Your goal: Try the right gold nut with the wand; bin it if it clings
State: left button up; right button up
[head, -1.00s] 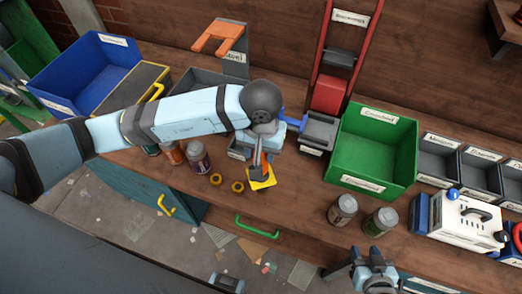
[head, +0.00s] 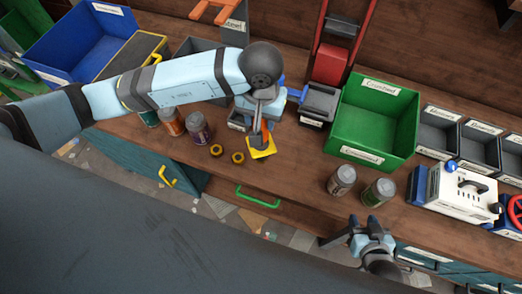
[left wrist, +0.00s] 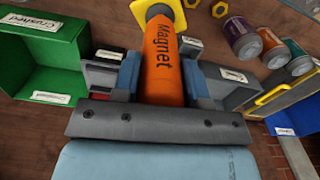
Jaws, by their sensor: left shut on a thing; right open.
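Two gold nuts lie on the wooden bench in the head view, the left one (head: 216,150) and the right one (head: 238,158). My left gripper (head: 260,112) is shut on the orange wand (head: 257,136), marked "Magnet" in the left wrist view (left wrist: 163,65). The wand's far end is at a yellow square (head: 262,149), just right of the right nut and apart from it. The nearer nut also shows in the left wrist view (left wrist: 192,3). My right gripper (head: 368,224) is open and empty at the bench's front edge.
A green bin (head: 347,134) labelled "Crushed" stands right of the wand. Several jars, one purple (head: 198,129), stand left of the nuts; two more (head: 341,181) stand near my right gripper. A blue bin (head: 60,50) is at far left. Bench before the nuts is clear.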

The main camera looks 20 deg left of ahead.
dwell(0.6)
pick_arm(q)
jog(key=shift+r+p, duration=0.65)
jog(key=shift+r, duration=1.1)
jog(key=shift+r+p, duration=1.25)
jog(key=shift+r, duration=2.75)
notch_tip(320, 180, up, 9)
jog(key=p, duration=0.2)
jog(key=shift+f, duration=0.15)
